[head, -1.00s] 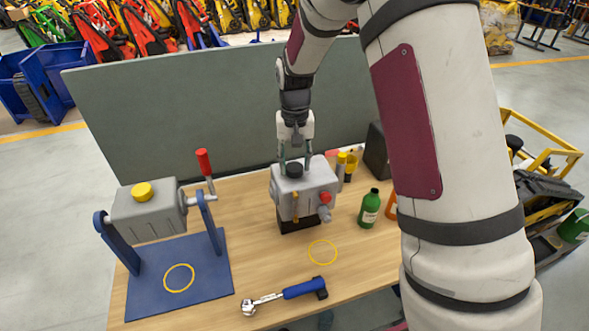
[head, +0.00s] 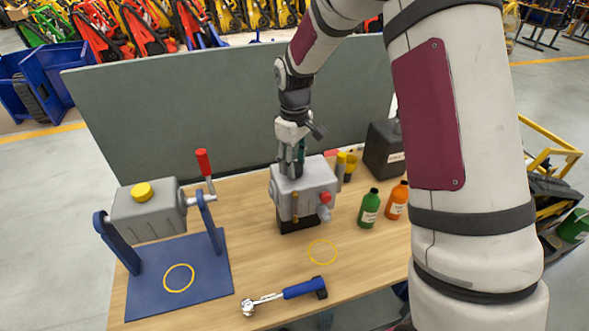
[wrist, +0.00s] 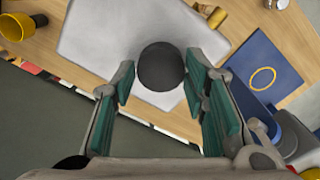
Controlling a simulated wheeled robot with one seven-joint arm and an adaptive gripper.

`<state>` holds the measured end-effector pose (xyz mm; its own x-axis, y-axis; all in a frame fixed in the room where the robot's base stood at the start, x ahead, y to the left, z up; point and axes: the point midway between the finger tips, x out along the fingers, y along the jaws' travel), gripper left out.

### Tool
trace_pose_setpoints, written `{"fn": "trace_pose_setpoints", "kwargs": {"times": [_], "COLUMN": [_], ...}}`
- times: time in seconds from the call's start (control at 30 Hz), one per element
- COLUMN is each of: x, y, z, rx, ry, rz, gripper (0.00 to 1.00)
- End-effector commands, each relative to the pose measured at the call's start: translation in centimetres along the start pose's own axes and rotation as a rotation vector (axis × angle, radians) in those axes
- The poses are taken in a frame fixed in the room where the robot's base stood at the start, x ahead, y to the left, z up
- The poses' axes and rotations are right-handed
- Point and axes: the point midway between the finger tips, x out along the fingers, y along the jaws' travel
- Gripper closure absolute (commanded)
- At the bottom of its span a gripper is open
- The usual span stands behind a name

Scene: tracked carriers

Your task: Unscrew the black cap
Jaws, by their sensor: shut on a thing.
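The black cap (wrist: 160,67) is a round dark knob on top of the grey housing (head: 318,181), which stands upright on the wooden table. The housing also fills the upper middle of the wrist view (wrist: 105,30). My gripper (head: 292,170) points straight down at the housing's top and is shut on the cap. In the wrist view its green-padded fingers (wrist: 160,82) lie on either side of the cap. In the head view the fingers mostly hide the cap, and I cannot tell how far it is turned.
A grey unit with a yellow cap (head: 142,190) and red-handled crank stands on a blue base at left. A torque wrench (head: 285,296) lies in front. Green (head: 369,209) and orange (head: 397,201) bottles and a dark box (head: 384,150) are at right. A grey-green panel (head: 180,110) stands behind.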

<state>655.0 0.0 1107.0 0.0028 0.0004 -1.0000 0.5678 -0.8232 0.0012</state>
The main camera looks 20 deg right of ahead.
Motion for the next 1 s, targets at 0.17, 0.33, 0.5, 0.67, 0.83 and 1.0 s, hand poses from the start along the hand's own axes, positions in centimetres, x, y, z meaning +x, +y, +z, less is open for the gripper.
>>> {"fn": "trace_pose_setpoints", "kwargs": {"times": [0.17,0.33,0.5,0.67,0.83,1.0], "x": [0.16,0.22,0.26,0.25,0.15,0.11], "y": [-0.35,-0.39,-0.39,-0.34,-0.20,-0.13], "z": [0.10,0.11,0.15,0.16,0.12,0.06], "rx": [-0.260,-0.376,-0.381,-0.379,-0.377,-0.315], "ry": [-0.003,-0.004,-0.006,-0.006,-0.004,-0.004], "rz": [-0.009,-0.009,-0.010,-0.009,-0.005,-0.003], "gripper": [0.87,0.87,0.87,0.43,0.43,0.43]}}
